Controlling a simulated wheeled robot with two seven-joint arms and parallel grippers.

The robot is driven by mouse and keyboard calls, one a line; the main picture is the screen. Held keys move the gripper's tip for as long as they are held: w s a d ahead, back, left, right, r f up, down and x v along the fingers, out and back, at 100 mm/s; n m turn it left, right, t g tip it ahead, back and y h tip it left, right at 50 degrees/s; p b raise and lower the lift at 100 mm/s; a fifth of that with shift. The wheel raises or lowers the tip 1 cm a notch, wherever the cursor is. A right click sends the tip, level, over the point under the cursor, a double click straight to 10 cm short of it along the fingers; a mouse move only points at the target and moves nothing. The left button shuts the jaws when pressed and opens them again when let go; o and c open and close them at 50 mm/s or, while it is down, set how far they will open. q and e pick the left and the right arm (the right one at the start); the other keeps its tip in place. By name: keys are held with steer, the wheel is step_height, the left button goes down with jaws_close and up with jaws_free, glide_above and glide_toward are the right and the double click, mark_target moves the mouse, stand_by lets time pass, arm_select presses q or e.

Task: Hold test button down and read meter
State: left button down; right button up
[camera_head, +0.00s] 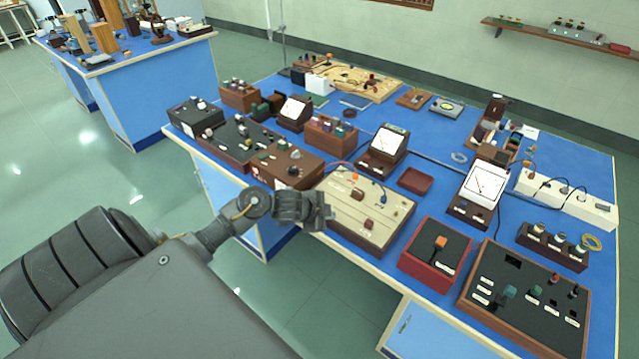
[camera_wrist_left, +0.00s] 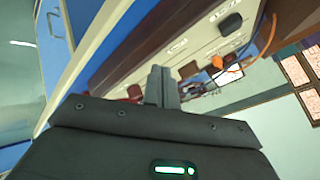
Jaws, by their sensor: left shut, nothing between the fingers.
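My left gripper (camera_head: 326,213) is shut and empty at the near left edge of a cream panel (camera_head: 385,205) with brown sides. Its closed fingers (camera_wrist_left: 162,84) also show in the left wrist view, in front of the panel. Two dark red buttons, an upper one (camera_head: 357,193) and a lower one (camera_head: 369,223), stand on the panel. Small labels are too blurred to read, so I cannot tell which is the test button. A needle meter (camera_head: 387,139) stands behind the panel and another meter (camera_head: 484,182) to the right. Their readings are too small to tell.
A red box with an orange-topped control (camera_head: 427,272) and a large black-topped box (camera_head: 488,312) stand right of the panel. Brown boxes (camera_head: 290,170) crowd its left. An empty dark red tray (camera_head: 415,181) lies behind it. An orange lead (camera_wrist_left: 266,36) crosses near the panel's edge.

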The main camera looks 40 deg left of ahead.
arm_select(q)
steer(key=shift+m+h, duration=0.4)
steer(key=shift+m, duration=0.3)
steer(key=w+a+r, duration=0.4)
steer(key=a+r, duration=0.1)
steer(key=shift+w+a, duration=0.2)
steer(key=shift+a, duration=0.05)
steer(key=w+a+r+h, duration=0.1)
steer(key=a+r, duration=0.3)
steer(key=r, duration=0.1)
steer(key=shift+m, duration=0.4)
step_height(320, 180, down, 8)
steer(key=b, duration=0.7)
steer(key=shift+b, duration=0.3)
steer(key=shift+f, duration=0.4)
